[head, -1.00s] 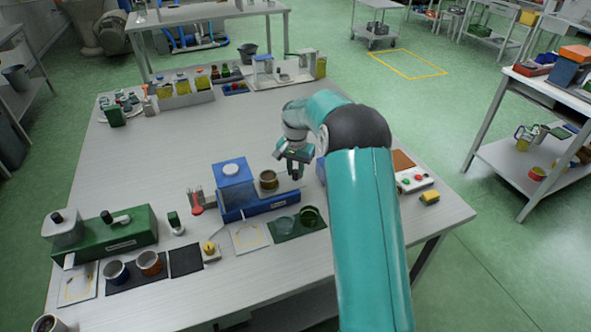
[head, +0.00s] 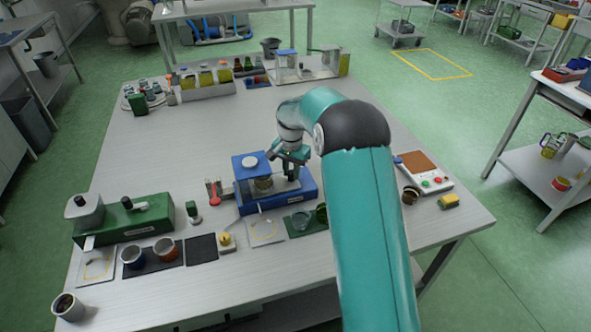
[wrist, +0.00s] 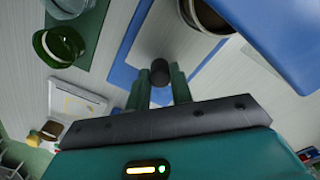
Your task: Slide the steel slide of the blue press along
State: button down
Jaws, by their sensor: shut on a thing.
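The blue press (head: 300,193) stands on the table, its blue head (head: 250,166) at its left end. In the wrist view the steel slide (wrist: 180,28) is a pale plate beside the blue press body (wrist: 133,35), with a dark round knob (wrist: 159,72) at its near end. My gripper (wrist: 159,88) is shut on this knob, one green finger on each side. In the head view my gripper (head: 290,174) is over the right part of the press. A brownish cup (head: 263,184) sits on the slide, partly under the blue head. My gripper hides the knob in the head view.
In front of the press lie a dark green mat (head: 301,229) with glass and green cups and a white card (head: 265,232). A green machine (head: 125,220) stands at left.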

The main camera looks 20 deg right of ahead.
jog(key=c, duration=1.2)
grip_release()
jog(key=shift+c, duration=0.2)
notch_tip(320, 180, up, 14)
jog(key=shift+f, duration=0.1)
